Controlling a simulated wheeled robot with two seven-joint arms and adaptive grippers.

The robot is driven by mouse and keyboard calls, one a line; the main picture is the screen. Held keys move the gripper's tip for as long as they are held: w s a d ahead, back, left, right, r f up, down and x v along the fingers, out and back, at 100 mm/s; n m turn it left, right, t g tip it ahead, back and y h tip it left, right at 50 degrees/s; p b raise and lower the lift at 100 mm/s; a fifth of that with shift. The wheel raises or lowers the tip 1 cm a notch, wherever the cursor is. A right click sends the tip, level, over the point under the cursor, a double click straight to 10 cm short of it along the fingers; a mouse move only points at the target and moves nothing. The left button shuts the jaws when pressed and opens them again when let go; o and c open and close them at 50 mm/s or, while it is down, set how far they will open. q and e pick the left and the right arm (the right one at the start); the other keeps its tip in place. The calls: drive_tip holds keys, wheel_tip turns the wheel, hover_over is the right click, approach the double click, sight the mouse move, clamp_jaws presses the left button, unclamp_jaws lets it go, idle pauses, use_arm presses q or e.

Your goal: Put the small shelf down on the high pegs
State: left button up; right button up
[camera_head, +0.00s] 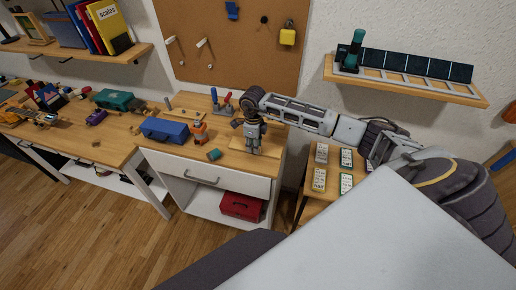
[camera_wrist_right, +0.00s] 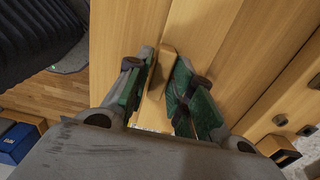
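My right gripper (camera_head: 253,143) points down at the top of the white drawer cabinet. A pale wooden board (camera_head: 268,147), perhaps the small shelf, lies under it and is partly hidden. In the right wrist view, the green-padded fingers (camera_wrist_right: 167,85) stand on either side of a narrow wooden piece (camera_wrist_right: 162,72). I cannot tell whether both pads touch it. Two white-tipped pegs stick out of the brown pegboard, one on the left (camera_head: 170,40) and one on the right (camera_head: 202,43). My left gripper is not in view.
A blue box (camera_head: 165,130) and an orange toy (camera_head: 200,132) stand left of the gripper. A yellow padlock (camera_head: 288,34) hangs on the pegboard. A wall shelf (camera_head: 440,88) holds dark panels at right. A cluttered workbench (camera_head: 85,150) is at left.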

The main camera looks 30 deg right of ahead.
clamp_jaws()
drive_tip(key=shift+r, duration=0.15)
drive_tip(key=shift+r+p, duration=1.45)
drive_tip(key=shift+r, duration=1.4)
